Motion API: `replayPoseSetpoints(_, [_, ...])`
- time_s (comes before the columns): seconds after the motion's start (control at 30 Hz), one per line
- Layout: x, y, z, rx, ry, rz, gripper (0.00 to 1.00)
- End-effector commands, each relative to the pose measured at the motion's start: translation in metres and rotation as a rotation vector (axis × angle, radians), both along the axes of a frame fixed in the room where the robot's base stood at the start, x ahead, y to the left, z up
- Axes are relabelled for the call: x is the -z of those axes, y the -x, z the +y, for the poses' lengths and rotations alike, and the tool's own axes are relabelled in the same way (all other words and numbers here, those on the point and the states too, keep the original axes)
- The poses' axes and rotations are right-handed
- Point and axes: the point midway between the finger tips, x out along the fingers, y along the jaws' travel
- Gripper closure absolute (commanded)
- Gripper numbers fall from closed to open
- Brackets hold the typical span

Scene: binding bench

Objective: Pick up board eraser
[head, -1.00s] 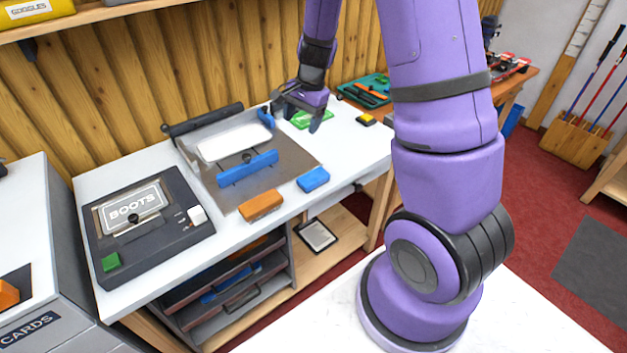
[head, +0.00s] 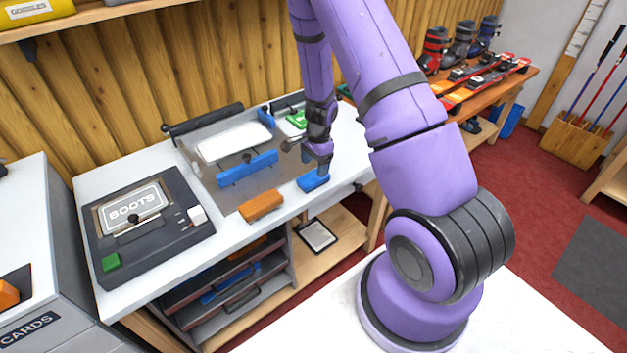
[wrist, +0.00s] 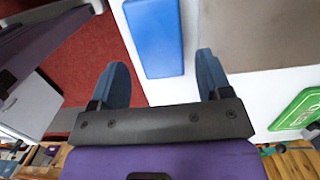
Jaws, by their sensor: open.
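A blue block (head: 313,181) lies on the white bench top near its front edge. An orange block (head: 261,205) lies to its left, on the front edge of the grey metal plate. Either could be the board eraser; I cannot tell which by looks alone. My gripper (head: 305,159) is open and empty, just above and beside the blue block, hiding part of it. In the wrist view the blue block (wrist: 154,35) shows ahead, between and beyond the two spread fingers, with no visible contact.
The grey plate (head: 225,200) holds a white pad (head: 235,142) and a blue bar (head: 247,168). A dark machine marked BOOTS (head: 150,240) stands at left. A green item (head: 297,119) lies behind my gripper. Skis and boots stand on a far bench (head: 505,82).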

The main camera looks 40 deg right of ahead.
Motion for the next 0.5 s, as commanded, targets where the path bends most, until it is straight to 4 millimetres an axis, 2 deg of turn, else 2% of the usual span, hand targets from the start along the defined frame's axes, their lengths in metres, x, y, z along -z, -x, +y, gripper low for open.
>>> replayPoseSetpoints(0.5, [0.052,0.002,0.005,0.000,0.000,0.000,0.29])
